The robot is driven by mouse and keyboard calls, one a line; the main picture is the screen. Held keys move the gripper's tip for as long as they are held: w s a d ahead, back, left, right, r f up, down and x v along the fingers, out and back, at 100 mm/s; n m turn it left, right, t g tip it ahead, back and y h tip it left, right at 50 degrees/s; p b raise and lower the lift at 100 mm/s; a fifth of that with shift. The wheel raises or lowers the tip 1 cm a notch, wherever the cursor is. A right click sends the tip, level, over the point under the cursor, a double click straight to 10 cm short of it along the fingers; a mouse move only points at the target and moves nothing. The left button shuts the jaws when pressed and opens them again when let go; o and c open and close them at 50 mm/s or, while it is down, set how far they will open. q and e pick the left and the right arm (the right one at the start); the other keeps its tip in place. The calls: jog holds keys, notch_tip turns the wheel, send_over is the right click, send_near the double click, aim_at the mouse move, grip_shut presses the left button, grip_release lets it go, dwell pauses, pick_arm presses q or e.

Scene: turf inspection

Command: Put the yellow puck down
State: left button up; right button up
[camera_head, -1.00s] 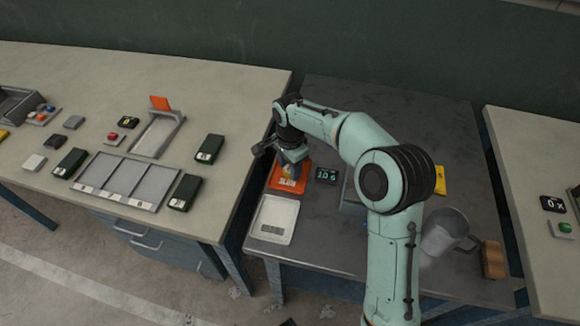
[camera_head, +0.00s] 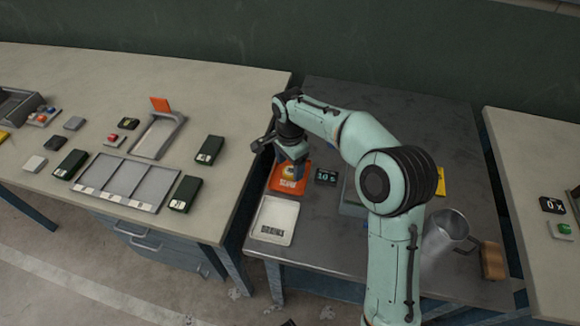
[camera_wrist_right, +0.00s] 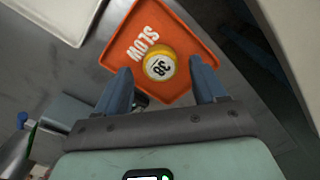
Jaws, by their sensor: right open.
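The yellow puck (camera_wrist_right: 159,65), with a white top marked 38, lies on the orange tray (camera_wrist_right: 181,28) marked SLOW in the right wrist view. In the head view the puck (camera_head: 288,171) shows as a small yellow patch on the orange tray (camera_head: 289,188), partly hidden by my right gripper (camera_head: 290,160). In the right wrist view my right gripper (camera_wrist_right: 163,82) is open, with a blue finger on each side of the puck's near side and gaps between them. My left gripper is not in view.
A white tray (camera_head: 273,232) lies in front of the orange one. A small dark display (camera_head: 326,177) stands just right of it. A clear jug (camera_head: 443,235) and a wooden block (camera_head: 493,261) stand at the right. The left table (camera_head: 235,90) holds several small devices.

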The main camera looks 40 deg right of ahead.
aim_at(290, 171)
notch_tip(290, 171, up, 10)
jog(key=p, duration=0.1)
jog(key=shift+p, duration=0.35)
dwell(0.3)
